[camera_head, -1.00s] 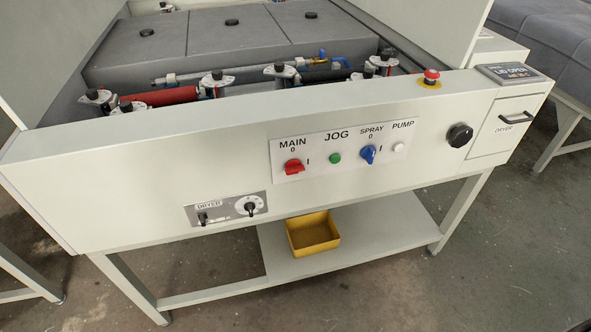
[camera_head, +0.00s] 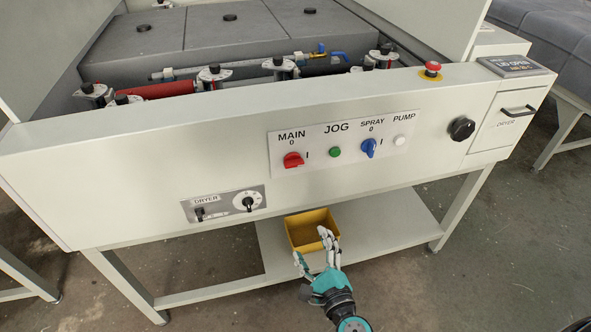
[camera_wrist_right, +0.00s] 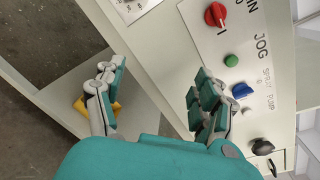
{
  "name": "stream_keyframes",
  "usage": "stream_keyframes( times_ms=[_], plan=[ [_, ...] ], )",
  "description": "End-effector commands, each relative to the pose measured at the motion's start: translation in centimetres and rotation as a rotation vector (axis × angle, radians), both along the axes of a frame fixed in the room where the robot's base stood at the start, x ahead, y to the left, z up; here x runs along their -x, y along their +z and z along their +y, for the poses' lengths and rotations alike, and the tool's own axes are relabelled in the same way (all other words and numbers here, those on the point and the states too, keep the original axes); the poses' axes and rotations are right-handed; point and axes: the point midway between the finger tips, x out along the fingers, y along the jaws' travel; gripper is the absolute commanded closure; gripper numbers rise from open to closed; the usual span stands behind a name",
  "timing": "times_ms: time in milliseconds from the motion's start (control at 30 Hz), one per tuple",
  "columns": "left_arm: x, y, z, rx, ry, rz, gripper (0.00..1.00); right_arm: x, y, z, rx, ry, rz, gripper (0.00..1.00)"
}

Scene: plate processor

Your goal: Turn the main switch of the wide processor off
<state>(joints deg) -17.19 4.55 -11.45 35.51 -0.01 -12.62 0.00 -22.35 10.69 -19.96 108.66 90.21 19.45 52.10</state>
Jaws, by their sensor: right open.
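The wide processor (camera_head: 120,165) fills the head view. The red MAIN switch (camera_head: 293,160) is on its white front control panel, with 0 printed above it and I to its right. Its handle looks roughly sideways, along the line toward I. In the right wrist view the red switch (camera_wrist_right: 215,15) is at the top, beyond the fingers. My right gripper (camera_head: 312,247) is open and empty, low in front of the processor, below the panel and apart from the switch. In the wrist view the two fingers of this gripper (camera_wrist_right: 150,80) are spread. My left gripper is not in view.
Right of the red switch are a green JOG button (camera_head: 335,152), a blue SPRAY switch (camera_head: 369,147) and a white PUMP button (camera_head: 400,141). A black knob (camera_head: 461,129) and red emergency button (camera_head: 432,69) are farther right. A yellow bin (camera_head: 312,222) sits on the lower shelf.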

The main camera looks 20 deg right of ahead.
Motion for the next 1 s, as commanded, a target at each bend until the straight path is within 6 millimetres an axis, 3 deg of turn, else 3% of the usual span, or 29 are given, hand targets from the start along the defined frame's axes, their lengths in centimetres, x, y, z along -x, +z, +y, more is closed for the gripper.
stream_keyframes(
  times_ms=[33,100,200,300,433,567,1000],
  plan=[
    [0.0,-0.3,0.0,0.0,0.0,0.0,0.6,0.0,2.9,-0.1,-0.164,-0.029,-0.032,0.29],
    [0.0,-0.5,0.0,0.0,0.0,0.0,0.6,0.3,6.1,-0.2,-0.374,-0.055,-0.054,0.29],
    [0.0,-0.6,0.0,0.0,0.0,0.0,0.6,0.7,9.0,-0.3,-0.586,-0.074,-0.066,0.29],
    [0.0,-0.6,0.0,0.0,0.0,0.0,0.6,1.0,10.4,-0.3,-0.698,-0.079,-0.067,0.29],
    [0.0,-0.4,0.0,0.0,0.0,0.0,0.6,0.3,11.0,-0.2,-0.732,-0.08,-0.067,0.29],
    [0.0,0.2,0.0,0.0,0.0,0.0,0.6,-1.6,11.1,-0.2,-0.728,-0.079,-0.07,0.29],
    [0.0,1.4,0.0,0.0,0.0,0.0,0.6,-11.2,11.1,-0.2,-0.724,-0.078,-0.069,0.29]
  ],
)
